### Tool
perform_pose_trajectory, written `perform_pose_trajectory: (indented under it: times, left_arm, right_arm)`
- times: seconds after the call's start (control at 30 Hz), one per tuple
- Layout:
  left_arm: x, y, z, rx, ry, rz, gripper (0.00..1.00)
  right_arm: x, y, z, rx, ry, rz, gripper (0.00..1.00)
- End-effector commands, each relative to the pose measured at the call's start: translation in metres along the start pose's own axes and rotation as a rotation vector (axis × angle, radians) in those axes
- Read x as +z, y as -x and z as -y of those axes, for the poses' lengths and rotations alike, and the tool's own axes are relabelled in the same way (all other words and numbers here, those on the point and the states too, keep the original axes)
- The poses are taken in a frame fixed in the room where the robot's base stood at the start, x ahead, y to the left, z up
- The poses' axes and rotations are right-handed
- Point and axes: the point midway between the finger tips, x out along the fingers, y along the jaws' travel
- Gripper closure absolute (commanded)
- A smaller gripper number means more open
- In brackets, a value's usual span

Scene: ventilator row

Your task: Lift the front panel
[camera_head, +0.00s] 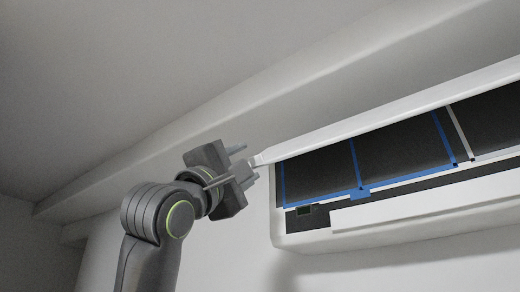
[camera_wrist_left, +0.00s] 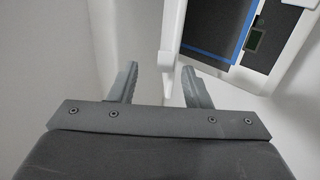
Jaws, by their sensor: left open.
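The white front panel (camera_head: 390,112) of the wall-mounted air unit stands raised, seen nearly edge-on, away from the housing in the head view. My left gripper (camera_head: 243,166) is open at the panel's near left end. In the left wrist view, the panel's narrow end (camera_wrist_left: 168,50) runs down between the two open fingers of the left gripper (camera_wrist_left: 161,84), with visible space on both sides. I cannot tell whether a finger touches it. My right gripper is not in view.
Below the raised panel, dark filters with blue frames (camera_head: 353,160) are exposed in the white unit housing (camera_head: 400,235). A small dark green part (camera_head: 305,210) sits at its lower left. A ceiling ledge (camera_head: 200,105) runs above. The wall left of the unit is bare.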

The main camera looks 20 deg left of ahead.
Motion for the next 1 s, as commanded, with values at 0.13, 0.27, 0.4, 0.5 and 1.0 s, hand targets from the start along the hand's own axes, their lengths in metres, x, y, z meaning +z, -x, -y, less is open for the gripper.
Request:
perform_pose_trajectory:
  times: [0.13, 0.27, 0.4, 0.5, 1.0]
  left_arm:
    - [0.001, -0.027, -0.004, -0.003, 0.001, 0.001, 0.56]
    - [0.001, -0.045, -0.003, -0.002, 0.001, 0.001, 0.56]
    - [0.0, -0.059, -0.002, -0.001, 0.0, 0.001, 0.56]
    - [0.0, -0.066, -0.001, -0.002, 0.0, 0.0, 0.56]
    - [0.0, -0.071, 0.001, 0.0, -0.001, 0.001, 0.64]
  right_arm:
    - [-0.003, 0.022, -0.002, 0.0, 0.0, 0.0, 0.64]
    - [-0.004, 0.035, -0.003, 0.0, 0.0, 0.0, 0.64]
    - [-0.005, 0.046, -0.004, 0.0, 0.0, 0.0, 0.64]
    - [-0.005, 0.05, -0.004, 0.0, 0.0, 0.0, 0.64]
    - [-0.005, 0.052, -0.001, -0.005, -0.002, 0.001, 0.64]
